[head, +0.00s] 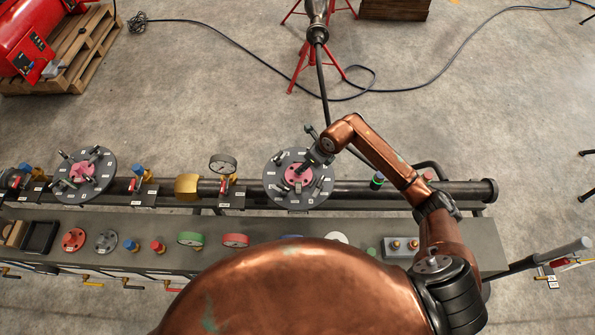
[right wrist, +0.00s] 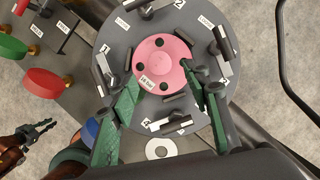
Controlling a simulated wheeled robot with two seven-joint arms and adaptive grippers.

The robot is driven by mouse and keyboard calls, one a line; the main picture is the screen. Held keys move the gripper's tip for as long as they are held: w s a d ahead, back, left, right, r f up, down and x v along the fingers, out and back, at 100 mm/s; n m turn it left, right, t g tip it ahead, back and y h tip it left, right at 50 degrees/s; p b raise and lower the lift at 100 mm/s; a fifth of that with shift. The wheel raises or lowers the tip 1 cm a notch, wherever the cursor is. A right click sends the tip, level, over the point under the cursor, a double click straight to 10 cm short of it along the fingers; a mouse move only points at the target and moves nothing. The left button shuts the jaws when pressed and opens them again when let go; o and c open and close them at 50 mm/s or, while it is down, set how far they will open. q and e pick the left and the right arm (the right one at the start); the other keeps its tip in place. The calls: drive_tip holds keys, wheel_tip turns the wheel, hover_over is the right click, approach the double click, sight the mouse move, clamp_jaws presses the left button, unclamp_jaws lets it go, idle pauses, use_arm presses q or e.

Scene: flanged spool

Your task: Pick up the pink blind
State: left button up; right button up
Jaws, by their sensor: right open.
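A pink round blind (head: 296,176) with dark bolt holes and a small label sits at the centre of a dark grey flange disc (head: 271,186) in the head view. It also shows in the right wrist view (right wrist: 165,60), face-on. My right gripper (head: 306,167) reaches over this disc from the right. In the right wrist view its two green fingers (right wrist: 160,75) are apart, one toward each side of the pink blind, with nothing held. Whether they touch it I cannot tell. What seems to be my left gripper (right wrist: 38,132) shows at the left edge of the right wrist view, its jaws unclear.
Dark clamps with numbered labels ring the blind (right wrist: 220,68). Another flange (head: 64,190) with a pink centre (head: 82,172) stands at left. A pipe (head: 400,193) with gauges and valves runs along the bench (head: 210,258), which carries several coloured discs.

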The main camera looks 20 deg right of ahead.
drive_tip(key=p+x, duration=0.2)
drive_tip(key=x, duration=0.5)
drive_tip(key=shift+a, duration=0.1)
drive_tip(key=shift+w+f, duration=0.1)
drive_tip(key=shift+f, duration=0.2)
drive_tip(key=shift+c, duration=0.3)
drive_tip(key=shift+c, duration=0.8)
drive_tip(key=c, duration=1)
drive_tip(key=shift+w+r, duration=0.1)
drive_tip(key=shift+r, duration=0.05)
